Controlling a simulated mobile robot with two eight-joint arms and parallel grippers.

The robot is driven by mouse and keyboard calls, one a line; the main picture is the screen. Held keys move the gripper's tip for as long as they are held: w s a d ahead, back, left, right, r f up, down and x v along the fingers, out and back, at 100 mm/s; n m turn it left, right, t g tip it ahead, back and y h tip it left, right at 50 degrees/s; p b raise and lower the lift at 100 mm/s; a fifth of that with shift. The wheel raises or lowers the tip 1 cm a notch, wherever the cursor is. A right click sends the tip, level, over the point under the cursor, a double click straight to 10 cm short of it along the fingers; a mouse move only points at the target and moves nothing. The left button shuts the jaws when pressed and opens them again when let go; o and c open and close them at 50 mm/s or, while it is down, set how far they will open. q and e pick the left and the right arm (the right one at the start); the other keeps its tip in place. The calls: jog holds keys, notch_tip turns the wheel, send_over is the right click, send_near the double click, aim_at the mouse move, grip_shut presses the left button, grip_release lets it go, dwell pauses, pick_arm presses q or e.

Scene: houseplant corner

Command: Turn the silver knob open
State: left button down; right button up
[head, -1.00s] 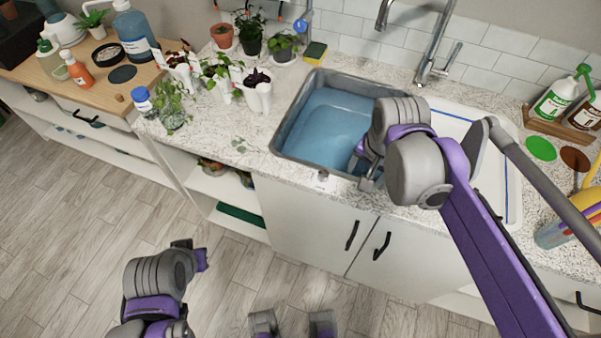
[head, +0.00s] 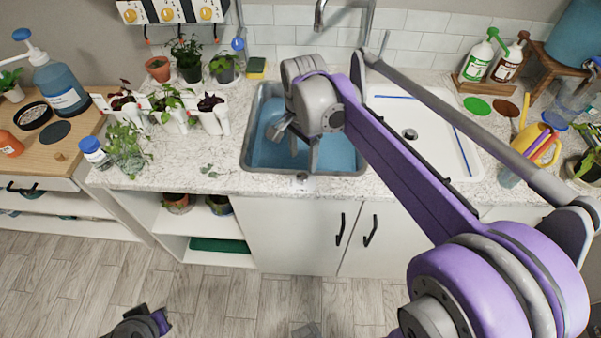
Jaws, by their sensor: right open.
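A small silver knob (head: 302,177) sits at the front rim of the sink (head: 250,128), on the counter edge; its setting is too small to read. My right gripper (head: 297,143) is open and empty over the blue water of the sink, pointing down. It is beyond the knob in the picture and looks apart from it. My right arm covers part of the sink's right side. My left gripper (head: 160,321) is low at the bottom edge, in front of the cabinets over the floor; its fingers are not clear.
A tall faucet (head: 362,35) stands behind the sink. A white drainboard (head: 440,115) lies to the right. Potted plants (head: 172,108) line the counter to the left. A panel with yellow dials (head: 170,12) hangs on the wall. Bottles (head: 479,58) stand at the back right.

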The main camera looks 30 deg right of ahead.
aim_at(302, 176)
notch_tip(302, 176, down, 7)
dwell(0.3)
grip_shut()
dwell(0.3)
